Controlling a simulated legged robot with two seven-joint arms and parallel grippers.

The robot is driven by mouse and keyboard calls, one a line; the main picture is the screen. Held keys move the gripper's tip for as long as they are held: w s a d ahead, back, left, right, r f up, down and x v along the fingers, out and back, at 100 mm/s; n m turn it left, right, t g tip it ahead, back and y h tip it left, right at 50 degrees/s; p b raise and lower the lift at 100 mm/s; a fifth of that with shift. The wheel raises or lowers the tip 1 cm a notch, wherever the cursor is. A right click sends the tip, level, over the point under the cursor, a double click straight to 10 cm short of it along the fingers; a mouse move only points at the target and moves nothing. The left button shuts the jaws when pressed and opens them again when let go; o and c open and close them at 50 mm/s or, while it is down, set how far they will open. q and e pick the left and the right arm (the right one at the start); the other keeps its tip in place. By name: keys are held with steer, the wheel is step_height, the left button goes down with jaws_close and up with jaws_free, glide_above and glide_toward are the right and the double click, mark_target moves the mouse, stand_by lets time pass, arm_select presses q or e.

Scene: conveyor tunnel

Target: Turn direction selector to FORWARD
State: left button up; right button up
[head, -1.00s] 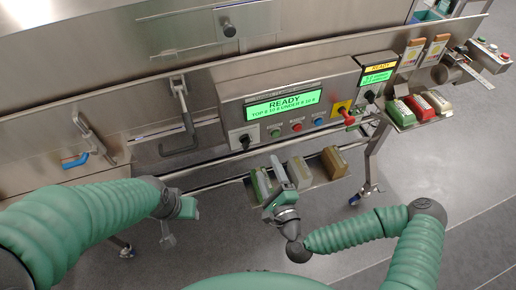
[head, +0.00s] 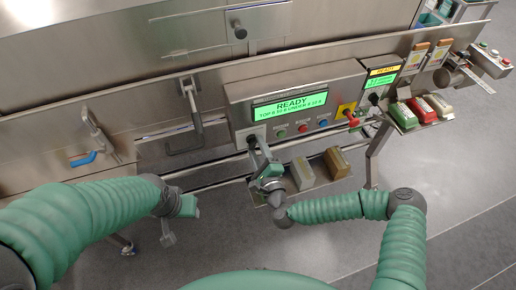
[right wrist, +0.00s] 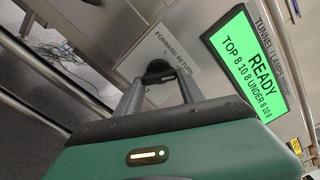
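The direction selector is a black knob (head: 251,140) on a pale plate at the left end of the steel control panel. In the right wrist view the knob (right wrist: 158,70) sits below the printed words FORWARD and RETURN; its exact setting is hard to read. My right gripper (head: 259,150) reaches up to the selector from below. In the right wrist view its two fingers (right wrist: 159,84) are apart, one on each side of the knob's near end; I cannot tell whether they touch it. My left gripper (head: 182,207) hangs low at the left, away from the panel, its fingers unclear.
The green READY display (head: 290,105) and several buttons sit right of the selector. A red-handled yellow switch (head: 348,112) is farther right. A bin (head: 318,183) with blocks hangs below the panel. A steel handle (head: 190,105) stands to the left.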

steer(key=shift+a+r, duration=0.1)
steer(key=shift+a, duration=0.35)
steer(key=shift+c, duration=1.2)
steer(key=shift+s+a, duration=0.1)
steer(key=shift+s, duration=0.05)
steer(key=shift+c, duration=1.7)
steer(key=shift+d+f, duration=0.2)
steer(key=shift+d, duration=0.15)
arm_select(q)
steer(key=shift+a+f, duration=0.1)
steer(key=shift+a, duration=0.25)
